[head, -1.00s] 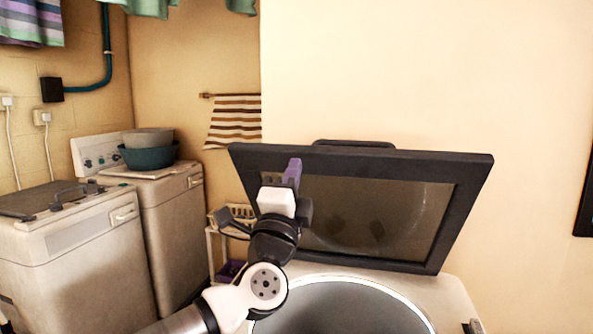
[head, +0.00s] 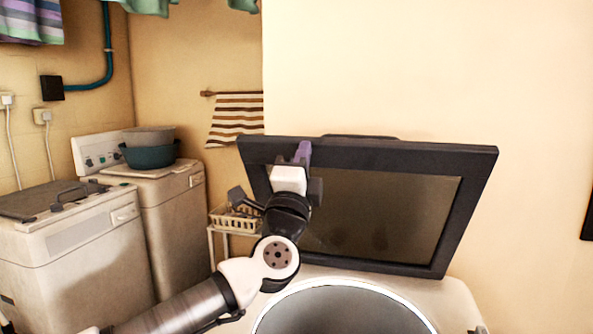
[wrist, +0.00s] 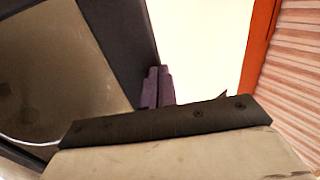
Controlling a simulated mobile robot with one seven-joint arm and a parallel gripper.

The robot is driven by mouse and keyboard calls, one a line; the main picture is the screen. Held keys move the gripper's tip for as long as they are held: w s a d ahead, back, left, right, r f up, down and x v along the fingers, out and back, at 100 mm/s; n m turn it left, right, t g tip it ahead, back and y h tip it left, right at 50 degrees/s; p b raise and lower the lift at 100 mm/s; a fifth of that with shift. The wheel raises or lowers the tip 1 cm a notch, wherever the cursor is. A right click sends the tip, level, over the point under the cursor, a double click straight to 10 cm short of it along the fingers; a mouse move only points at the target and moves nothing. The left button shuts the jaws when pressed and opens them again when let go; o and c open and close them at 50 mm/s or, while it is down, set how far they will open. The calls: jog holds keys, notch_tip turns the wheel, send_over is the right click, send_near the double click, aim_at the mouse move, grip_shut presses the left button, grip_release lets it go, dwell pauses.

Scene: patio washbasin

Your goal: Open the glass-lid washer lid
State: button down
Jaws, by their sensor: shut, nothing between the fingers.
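The glass lid (head: 385,212) of the washer stands raised, leaning back, its dark frame around a see-through pane. The washer's round drum opening (head: 340,308) shows below it, uncovered, with a pale rim. My gripper (head: 303,153) is at the upper left part of the lid's frame, on the near side in the head view. Its purple fingers are shut with nothing between them. In the wrist view the shut fingers (wrist: 158,87) are beside the dark lid frame (wrist: 115,45); I cannot tell whether they touch it. The lid handle (head: 360,137) shows at the top edge, mostly hidden behind the frame.
Two other washers, one nearer (head: 70,255) and one farther (head: 170,215), stand at the left. Stacked basins (head: 148,155) sit on the farther one. A basket (head: 235,220) on a small rack is behind my arm. A striped towel (head: 235,120) hangs on the wall.

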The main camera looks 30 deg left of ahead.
jog(key=w+f+p+x, duration=0.1)
jog(key=x, duration=1.1)
jog(key=shift+p, duration=0.3)
jog(key=shift+w+a+f, duration=0.15)
